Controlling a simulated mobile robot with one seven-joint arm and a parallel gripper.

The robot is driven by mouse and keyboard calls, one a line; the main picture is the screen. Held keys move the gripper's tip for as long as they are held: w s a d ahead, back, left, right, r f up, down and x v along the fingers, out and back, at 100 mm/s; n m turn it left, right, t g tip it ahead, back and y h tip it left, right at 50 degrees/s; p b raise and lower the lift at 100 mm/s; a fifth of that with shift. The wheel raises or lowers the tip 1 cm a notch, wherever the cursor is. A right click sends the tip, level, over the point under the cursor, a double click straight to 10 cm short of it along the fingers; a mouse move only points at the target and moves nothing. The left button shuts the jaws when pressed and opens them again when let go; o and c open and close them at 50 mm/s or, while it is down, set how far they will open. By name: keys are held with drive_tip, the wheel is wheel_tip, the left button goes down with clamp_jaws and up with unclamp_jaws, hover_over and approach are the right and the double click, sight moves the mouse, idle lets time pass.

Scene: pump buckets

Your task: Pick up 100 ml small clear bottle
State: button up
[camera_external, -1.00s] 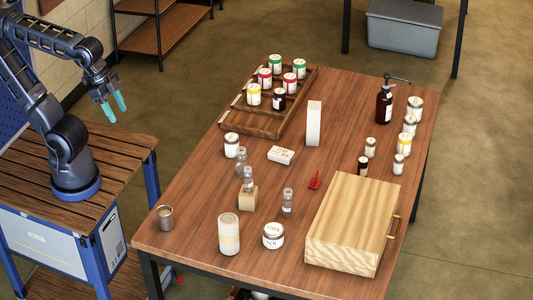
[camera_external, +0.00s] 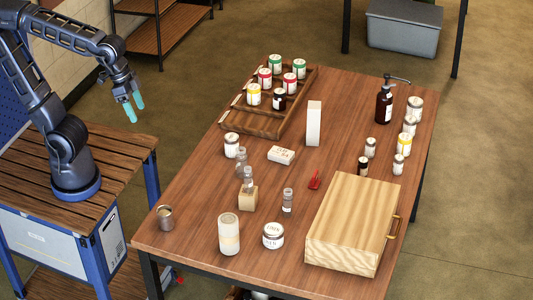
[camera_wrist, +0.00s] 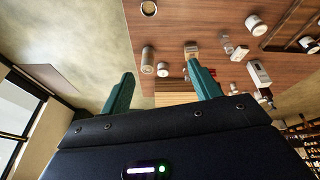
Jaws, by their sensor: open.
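Several small clear bottles stand near the middle of the table: one (camera_external: 241,157) at the back, one (camera_external: 249,177) at a small wooden block (camera_external: 248,197), and one (camera_external: 287,203) to the right with a pale label. I cannot tell which is the 100 ml one. The labelled bottle also shows in the wrist view (camera_wrist: 191,51), partly behind a finger. My gripper (camera_external: 134,106) is open and empty, with teal fingers, above my base's side of the table and well apart from the bottles. It also shows in the wrist view (camera_wrist: 160,78).
A candle-like cylinder (camera_external: 229,236), white jar (camera_external: 273,236) and metal cup (camera_external: 166,217) stand at the front. A wooden case (camera_external: 348,215) lies front right. A tall white box (camera_external: 313,123) and a wooden tray (camera_external: 262,122) of jars stand behind. Bare tabletop lies to the left.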

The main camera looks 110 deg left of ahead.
drive_tip(key=w+a+f+n+g, duration=0.1)
drive_tip(key=w+a+f+n, duration=0.25)
drive_tip(key=w+a, duration=0.4)
drive_tip(key=n+g, duration=0.3)
drive_tip(key=n, duration=0.9)
approach(241, 156)
drive_tip(key=shift+s+a+f, duration=0.1)
drive_tip(key=shift+s+a, duration=0.1)
drive_tip(key=shift+a, duration=0.55)
drive_tip(key=shift+a+f, duration=0.25)
drive_tip(key=shift+f, duration=0.4)
drive_tip(key=shift+s+d+f, duration=0.1)
drive_tip(key=shift+d+f, duration=0.05)
drive_tip(key=shift+f, duration=2.35)
drive_tip(key=shift+s+d+f, duration=0.1)
drive_tip(key=shift+f, duration=2.4)
drive_tip(key=c, duration=1.1)
drive_tip(key=shift+r, duration=0.1)
